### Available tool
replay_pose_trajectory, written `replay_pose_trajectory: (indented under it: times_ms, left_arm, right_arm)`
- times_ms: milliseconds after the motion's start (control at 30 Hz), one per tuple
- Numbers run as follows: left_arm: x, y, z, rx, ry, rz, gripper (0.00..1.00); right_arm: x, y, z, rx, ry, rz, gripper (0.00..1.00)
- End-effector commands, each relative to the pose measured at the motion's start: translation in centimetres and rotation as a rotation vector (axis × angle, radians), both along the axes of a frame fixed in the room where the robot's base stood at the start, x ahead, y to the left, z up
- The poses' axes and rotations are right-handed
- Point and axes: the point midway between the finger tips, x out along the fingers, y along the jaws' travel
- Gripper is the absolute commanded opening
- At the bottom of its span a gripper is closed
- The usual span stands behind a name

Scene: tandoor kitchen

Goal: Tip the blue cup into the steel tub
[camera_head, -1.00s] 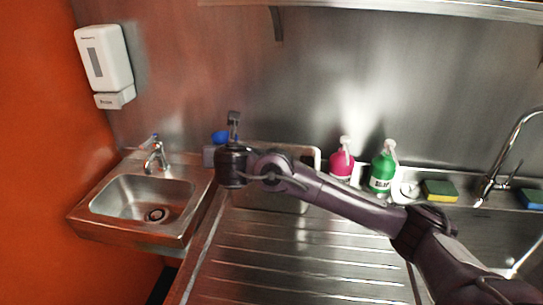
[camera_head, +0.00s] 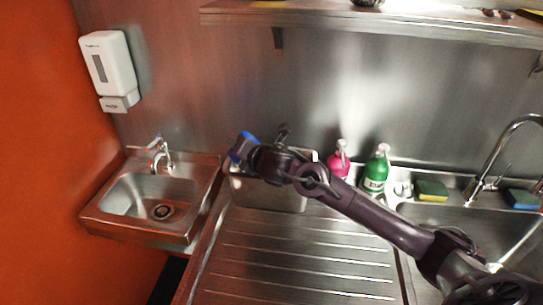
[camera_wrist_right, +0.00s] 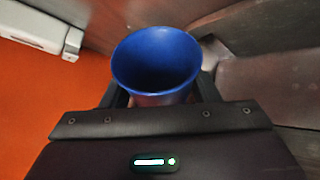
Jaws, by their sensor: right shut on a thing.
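The blue cup (camera_head: 241,147) is held in my right gripper (camera_head: 250,152), raised at the back left of the counter and tilted in the head view. In the right wrist view the cup (camera_wrist_right: 157,62) shows its open mouth, with a finger of the right gripper (camera_wrist_right: 160,94) on each side. Its inside looks plain blue; I cannot make out any contents. The steel tub (camera_head: 268,195) stands on the drainboard against the back wall, below the cup and my wrist, which hide part of it. My left gripper is not in view.
A pink bottle (camera_head: 338,163) and a green bottle (camera_head: 375,174) stand right of the tub. A yellow-green sponge (camera_head: 432,190) lies by the right sink tap. A small hand sink (camera_head: 150,193) is at the left. The ribbed drainboard (camera_head: 290,260) in front is clear.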

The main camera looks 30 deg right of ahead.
Motion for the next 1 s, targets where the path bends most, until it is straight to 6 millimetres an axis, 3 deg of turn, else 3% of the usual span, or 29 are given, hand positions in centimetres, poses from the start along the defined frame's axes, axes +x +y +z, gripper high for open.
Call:
replay_pose_trajectory:
  times_ms: [67, 233, 1000]
  left_arm:
    - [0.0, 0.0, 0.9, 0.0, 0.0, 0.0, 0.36]
    - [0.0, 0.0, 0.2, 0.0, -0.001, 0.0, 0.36]
    - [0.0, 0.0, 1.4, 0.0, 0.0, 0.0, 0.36]
  right_arm:
    - [-0.1, -0.1, 0.4, 0.048, -0.003, 0.0, 0.27]
    - [-0.1, -0.1, -0.8, 0.172, -0.019, -0.001, 0.27]
    - [-0.1, -0.3, 0.2, 0.331, -0.046, 0.0, 0.27]
